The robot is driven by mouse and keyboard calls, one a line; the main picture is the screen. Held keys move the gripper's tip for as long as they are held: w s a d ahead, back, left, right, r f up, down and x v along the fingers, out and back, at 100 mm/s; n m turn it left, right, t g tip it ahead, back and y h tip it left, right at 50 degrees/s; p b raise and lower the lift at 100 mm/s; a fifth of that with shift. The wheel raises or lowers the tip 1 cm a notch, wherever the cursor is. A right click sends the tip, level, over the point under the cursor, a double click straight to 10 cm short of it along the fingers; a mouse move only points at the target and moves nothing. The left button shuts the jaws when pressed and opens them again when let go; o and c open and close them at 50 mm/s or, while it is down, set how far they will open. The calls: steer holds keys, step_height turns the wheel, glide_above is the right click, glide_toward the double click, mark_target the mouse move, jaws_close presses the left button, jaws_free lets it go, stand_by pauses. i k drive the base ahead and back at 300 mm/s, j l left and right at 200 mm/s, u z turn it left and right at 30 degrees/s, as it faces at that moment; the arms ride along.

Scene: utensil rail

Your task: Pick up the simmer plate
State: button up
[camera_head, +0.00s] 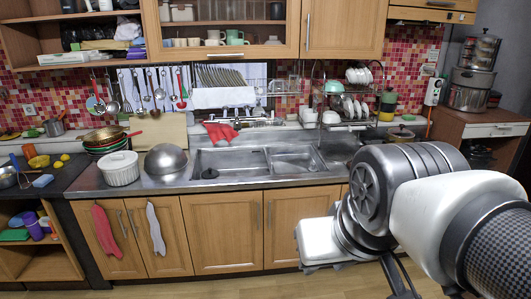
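Several utensils (140,108) hang in a row from the rail on the tiled back wall at the left. They include ladles, skimmers, a round dark-and-red piece (96,104) at the left end and a red-headed one (181,104) at the right end. I cannot tell for certain which piece is the simmer plate; they are small in this view. My arm reaches in from the right, and my gripper (318,242) is low in front of the cabinet doors, far right of and below the rail. Its fingers are not clear, so I cannot tell whether it is open. I see nothing held.
Below the rail, the counter holds stacked pans (105,138), a white ribbed pot (120,168) and a steel dome (165,160). The sink (231,164) is in the middle, with red gloves (220,132) behind it. A dish rack (346,105) stands right. The floor left of my gripper is clear.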

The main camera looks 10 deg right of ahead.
mark_target(336, 155)
steer(key=i+l+z, duration=0.15)
steer(key=i+l, duration=0.2)
steer(key=i, duration=0.3)
steer(key=i+l+z, duration=0.15)
steer(key=i+l, duration=0.15)
steer(key=i, duration=0.35)
steer(key=i+l+z, duration=0.15)
steer(key=i, duration=0.5)
steer(key=i+l+z, duration=0.15)
steer(key=i, duration=0.5)
steer(key=l, duration=0.05)
